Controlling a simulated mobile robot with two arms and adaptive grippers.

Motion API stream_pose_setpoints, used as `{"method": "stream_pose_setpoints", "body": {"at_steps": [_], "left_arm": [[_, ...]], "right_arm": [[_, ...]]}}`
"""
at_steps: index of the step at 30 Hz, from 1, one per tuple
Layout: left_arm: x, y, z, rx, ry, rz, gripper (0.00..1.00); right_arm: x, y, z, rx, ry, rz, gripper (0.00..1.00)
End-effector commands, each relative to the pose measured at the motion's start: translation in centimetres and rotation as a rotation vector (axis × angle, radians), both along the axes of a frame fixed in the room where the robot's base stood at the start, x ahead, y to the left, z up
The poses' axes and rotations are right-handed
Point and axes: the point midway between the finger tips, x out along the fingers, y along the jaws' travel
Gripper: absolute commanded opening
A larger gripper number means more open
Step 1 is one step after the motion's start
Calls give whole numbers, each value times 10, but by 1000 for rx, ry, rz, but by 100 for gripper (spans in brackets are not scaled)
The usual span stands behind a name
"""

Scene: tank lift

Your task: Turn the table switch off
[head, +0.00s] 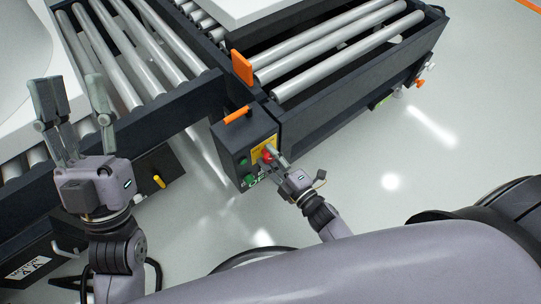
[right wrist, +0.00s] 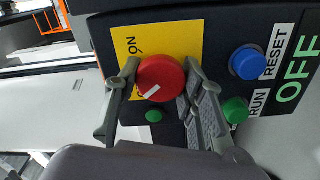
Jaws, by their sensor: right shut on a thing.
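The table switch is a red round knob (right wrist: 161,78) with a white pointer line, on a yellow plate (right wrist: 170,45) of a dark control box. In the right wrist view the pointer slants toward lower left, and the letters "ON" show above the knob. My right gripper (right wrist: 160,85) has its fingers on both sides of the knob and is shut on it. In the head view the control box (head: 238,140) is at centre, with my right gripper (head: 268,158) at its red knob. My left gripper (head: 70,112) is open and empty, fingers pointing up, at the left.
Beside the knob are a blue button (right wrist: 248,62) by "RESET", a green button (right wrist: 236,110) by "RUN", and a large green "OFF" (right wrist: 298,75). Roller conveyors (head: 345,50) with dark frames fill the back. Orange tabs (head: 242,67) stick up near the box. The floor at right is clear.

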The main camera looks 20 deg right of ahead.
Motion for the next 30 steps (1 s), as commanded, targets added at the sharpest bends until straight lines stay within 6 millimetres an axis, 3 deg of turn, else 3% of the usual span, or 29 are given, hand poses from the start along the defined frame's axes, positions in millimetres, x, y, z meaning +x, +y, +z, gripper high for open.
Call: {"method": "stream_pose_setpoints", "body": {"at_steps": [24, 25, 30], "left_arm": [[1, 0, 0, 2, 6, 0, 40], [1, 0, 0, 2, 6, 0, 40], [1, 0, 0, 2, 6, 0, 40]], "right_arm": [[0, 0, -1, -108, -38, 0, 9], [0, 0, -1, -108, -38, 0, 38], [0, 0, -1, -107, -38, 0, 50]]}}
